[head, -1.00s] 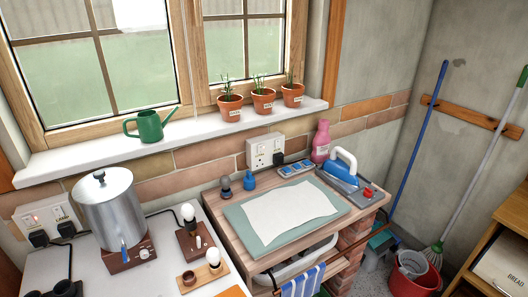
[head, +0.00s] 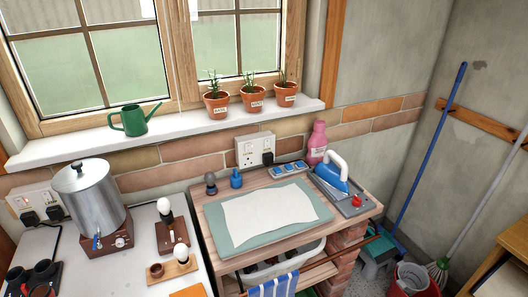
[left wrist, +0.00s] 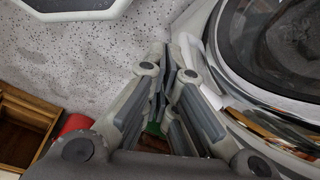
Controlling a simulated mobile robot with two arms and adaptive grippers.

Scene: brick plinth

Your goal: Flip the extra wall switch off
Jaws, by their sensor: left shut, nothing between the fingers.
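Two white double wall sockets with switches show in the head view. One (head: 248,151) is on the brick band above the wooden-topped brick plinth, with a black plug in its right half. The other (head: 34,203) is at the far left behind the metal urn, with black plugs and a red light or marking on its left half. Their labels are too small to read surely, and I cannot tell which switch is the extra one. My left gripper (left wrist: 165,75) shows only in the left wrist view, shut and empty above a speckled floor, away from both sockets. My right gripper is not in view.
The metal urn (head: 88,195) and bulb stands (head: 165,206) are on the left worktop. A blue iron (head: 332,175), pink bottle (head: 317,142), power strip (head: 289,168) and white cloth (head: 268,214) are on the plinth. Potted plants (head: 254,102) line the sill. A broom and mop stand right.

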